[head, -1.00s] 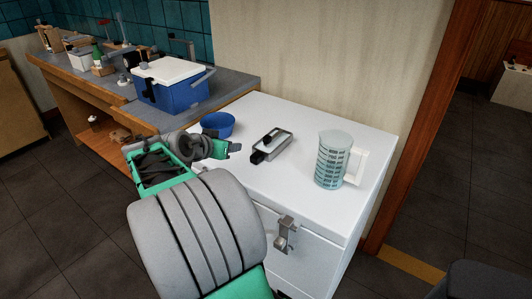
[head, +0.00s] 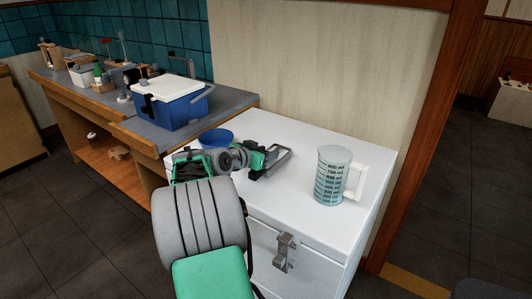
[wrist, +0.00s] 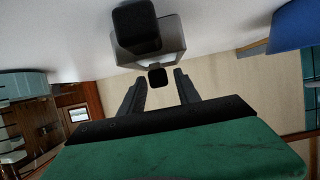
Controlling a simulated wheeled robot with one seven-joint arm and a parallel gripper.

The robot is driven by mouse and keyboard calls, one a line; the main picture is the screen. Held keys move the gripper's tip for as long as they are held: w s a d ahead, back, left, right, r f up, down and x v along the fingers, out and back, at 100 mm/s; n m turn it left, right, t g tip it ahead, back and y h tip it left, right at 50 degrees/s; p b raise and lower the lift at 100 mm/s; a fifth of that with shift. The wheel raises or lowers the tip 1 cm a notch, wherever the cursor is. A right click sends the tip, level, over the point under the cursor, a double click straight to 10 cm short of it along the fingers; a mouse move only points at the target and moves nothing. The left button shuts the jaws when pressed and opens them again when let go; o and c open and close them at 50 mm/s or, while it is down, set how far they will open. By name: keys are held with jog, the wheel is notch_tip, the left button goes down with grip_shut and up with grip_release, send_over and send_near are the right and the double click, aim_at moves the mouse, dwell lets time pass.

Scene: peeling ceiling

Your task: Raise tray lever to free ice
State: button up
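The ice tray (head: 285,156) is a small grey metal tray on the white chest top. My gripper hides part of it in the head view. In the wrist view, the grey tray (wrist: 172,42) appears at the top with a large black block (wrist: 137,28) at its near end. A smaller black piece, seemingly the lever's end (wrist: 157,76), shows between my finger lines. My gripper (head: 268,158) is beside the tray in the head view. Its two fingers (wrist: 160,88) are apart in the wrist view, with no visible contact on the black piece.
A clear measuring jug (head: 331,176) stands right of the tray. A blue bowl (head: 216,138) sits behind my wrist at left. The white chest (head: 300,225) has a front latch (head: 285,250). A blue cooler (head: 172,102) stands on the bench behind.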

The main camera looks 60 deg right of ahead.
grip_shut()
dwell(1.2)
